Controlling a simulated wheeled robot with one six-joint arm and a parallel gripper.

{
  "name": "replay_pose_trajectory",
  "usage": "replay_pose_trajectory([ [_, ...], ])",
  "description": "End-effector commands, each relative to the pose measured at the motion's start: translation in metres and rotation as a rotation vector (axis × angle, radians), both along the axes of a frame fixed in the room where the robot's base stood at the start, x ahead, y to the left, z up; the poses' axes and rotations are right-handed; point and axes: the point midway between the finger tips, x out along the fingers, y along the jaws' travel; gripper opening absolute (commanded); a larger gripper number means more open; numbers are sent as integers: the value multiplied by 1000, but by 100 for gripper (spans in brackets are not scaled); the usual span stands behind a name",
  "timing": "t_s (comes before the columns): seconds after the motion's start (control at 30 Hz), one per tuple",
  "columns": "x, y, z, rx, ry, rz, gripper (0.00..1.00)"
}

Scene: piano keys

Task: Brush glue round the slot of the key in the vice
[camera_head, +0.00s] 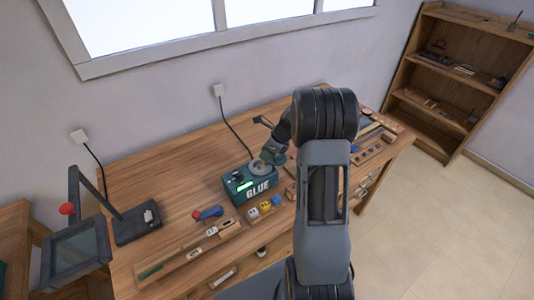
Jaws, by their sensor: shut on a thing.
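A teal glue box (253,190) marked GLUE stands on the bench, with a round grey pot (259,170) on its top and a small green light on its front. My gripper (268,158) is over the pot, pointing down, and is shut on a thin tool, most likely the brush. The tool itself is too small and hidden to make out, so I cannot tell if its tip is in the pot. A small blue item with a red end (208,213) lies left of the box; I cannot tell if it is the vice. The key and its slot are not clear.
The wooden bench (150,185) is clear at its back left. A magnifier stand (138,226) is at the left. Small coloured blocks (265,207) and a long wooden strip (190,250) lie along the front. A wooden shelf (452,85) stands at the right.

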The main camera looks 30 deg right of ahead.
Motion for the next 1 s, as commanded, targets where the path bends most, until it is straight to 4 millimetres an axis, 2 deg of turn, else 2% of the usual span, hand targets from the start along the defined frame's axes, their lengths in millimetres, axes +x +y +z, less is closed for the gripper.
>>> replay_pose_trajectory([
  [1.0,0,0,-10,0,0,0,0],
])
